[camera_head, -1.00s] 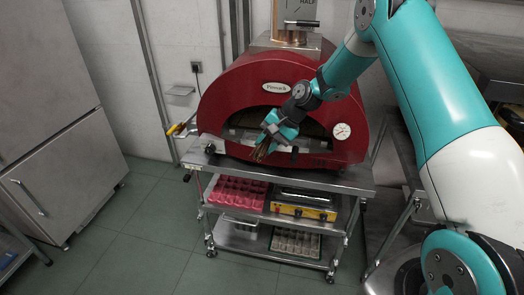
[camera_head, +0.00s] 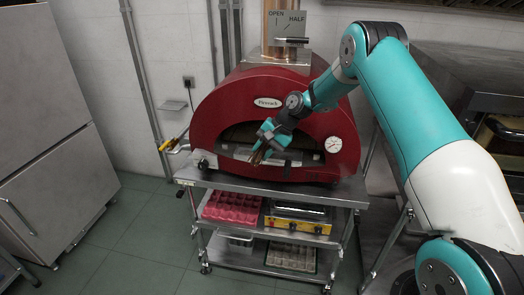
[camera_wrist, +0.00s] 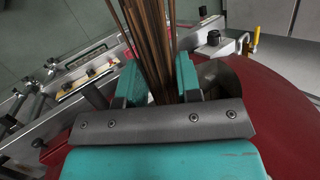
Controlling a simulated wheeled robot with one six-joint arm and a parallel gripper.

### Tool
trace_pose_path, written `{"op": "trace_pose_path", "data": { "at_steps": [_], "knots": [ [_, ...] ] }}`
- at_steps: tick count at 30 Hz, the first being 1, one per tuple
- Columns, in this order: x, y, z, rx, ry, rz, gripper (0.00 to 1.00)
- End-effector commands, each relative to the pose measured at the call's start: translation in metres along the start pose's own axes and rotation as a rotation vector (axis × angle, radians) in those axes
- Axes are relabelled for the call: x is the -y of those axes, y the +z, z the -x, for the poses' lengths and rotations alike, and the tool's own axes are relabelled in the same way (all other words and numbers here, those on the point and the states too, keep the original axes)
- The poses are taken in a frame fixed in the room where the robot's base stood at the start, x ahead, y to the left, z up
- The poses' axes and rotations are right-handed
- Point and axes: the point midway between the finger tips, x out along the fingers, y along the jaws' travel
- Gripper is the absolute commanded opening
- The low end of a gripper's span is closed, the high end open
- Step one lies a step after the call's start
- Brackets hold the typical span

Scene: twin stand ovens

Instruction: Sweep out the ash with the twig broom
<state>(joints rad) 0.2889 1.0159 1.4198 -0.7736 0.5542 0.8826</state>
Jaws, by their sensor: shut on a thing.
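The twig broom (camera_wrist: 146,35), a bundle of thin brown twigs, is held between the fingers of my gripper (camera_wrist: 160,82) in the wrist view. In the head view my gripper (camera_head: 266,145) is in front of the red oven (camera_head: 223,112), near its mouth (camera_head: 245,132). The twigs (camera_head: 257,156) point down toward the metal ledge below the mouth. I cannot tell whether they touch it. The oven interior is dark, and I cannot make out any ash.
The oven stands on a wheeled metal cart (camera_head: 325,189). Its lower shelves hold a red tray (camera_head: 232,207) and a yellow-fronted unit (camera_head: 297,224). A yellow-handled tool (camera_head: 168,144) sticks out at the left. A steel cabinet (camera_head: 45,120) stands far left. Floor between is clear.

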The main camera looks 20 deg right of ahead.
Motion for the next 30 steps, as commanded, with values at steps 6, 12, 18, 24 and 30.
{"op": "trace_pose_path", "data": {
  "at_steps": [6, 12, 18, 24, 30],
  "knots": [
    [-0.002, -0.001, -0.004, -0.001, 0.0, 0.001, 0.0],
    [-0.004, -0.002, -0.007, -0.001, 0.0, 0.001, 0.0],
    [-0.005, -0.001, -0.008, 0.0, 0.0, 0.001, 0.0],
    [-0.006, 0.017, -0.011, 0.002, -0.001, 0.001, 0.0],
    [-0.009, 0.026, -0.013, 0.001, 0.0, 0.0, 0.0]
  ]
}}
